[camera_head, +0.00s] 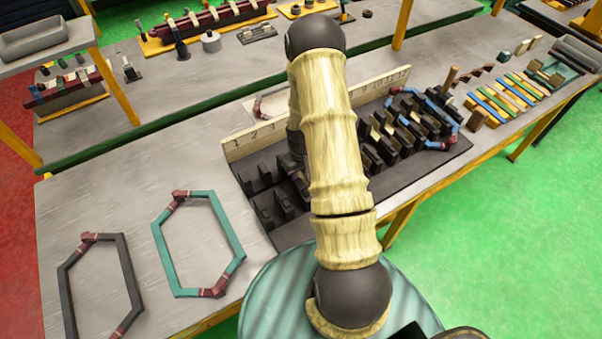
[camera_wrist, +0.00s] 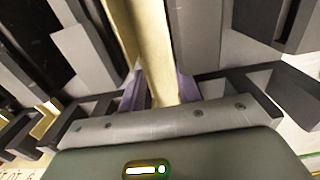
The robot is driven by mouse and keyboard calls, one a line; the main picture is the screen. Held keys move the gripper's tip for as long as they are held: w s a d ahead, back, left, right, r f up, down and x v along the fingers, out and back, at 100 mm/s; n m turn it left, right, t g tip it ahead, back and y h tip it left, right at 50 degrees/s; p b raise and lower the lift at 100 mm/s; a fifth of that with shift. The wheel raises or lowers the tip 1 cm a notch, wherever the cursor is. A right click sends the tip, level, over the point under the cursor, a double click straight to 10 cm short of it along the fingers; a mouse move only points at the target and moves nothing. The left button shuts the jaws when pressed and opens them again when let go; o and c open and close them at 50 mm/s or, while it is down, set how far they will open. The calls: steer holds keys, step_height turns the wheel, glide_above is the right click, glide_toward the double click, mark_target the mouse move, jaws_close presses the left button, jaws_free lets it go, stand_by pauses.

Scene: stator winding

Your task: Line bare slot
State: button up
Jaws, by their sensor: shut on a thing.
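The dark slotted stator (camera_head: 455,152) lies on the bench behind and on both sides of my arm. A pale number board (camera_head: 250,140) runs along its far edge. Slots on the left look bare. Some slots right of my arm show tan liners (camera_head: 376,133), and a blue coil (camera_head: 430,105) sits at the right end. In the wrist view my gripper (camera_wrist: 160,92) is shut on a tan strip-like liner (camera_wrist: 152,45), between grey stator teeth (camera_wrist: 200,45). My arm hides the gripper and the middle slots in the head view. I cannot tell how deep the liner sits.
A teal hexagonal coil (camera_head: 163,246) and a dark one (camera_head: 68,297) lie on the left bench. A second bench with parts (camera_head: 210,42) stands behind. Bare bench shows around the coils.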

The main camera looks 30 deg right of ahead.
steer(key=o, duration=0.9)
steer(key=shift+c, duration=0.2)
steer(key=shift+r+p, duration=0.6)
steer(key=shift+r, duration=0.25)
step_height(320, 180, up, 7)
steer(key=p, duration=0.5)
steer(key=shift+r, duration=0.2)
stand_by(0.4)
step_height(320, 180, up, 17)
steer(key=b, duration=0.4)
steer(key=shift+r+b, duration=0.2)
steer(key=shift+b, duration=0.1)
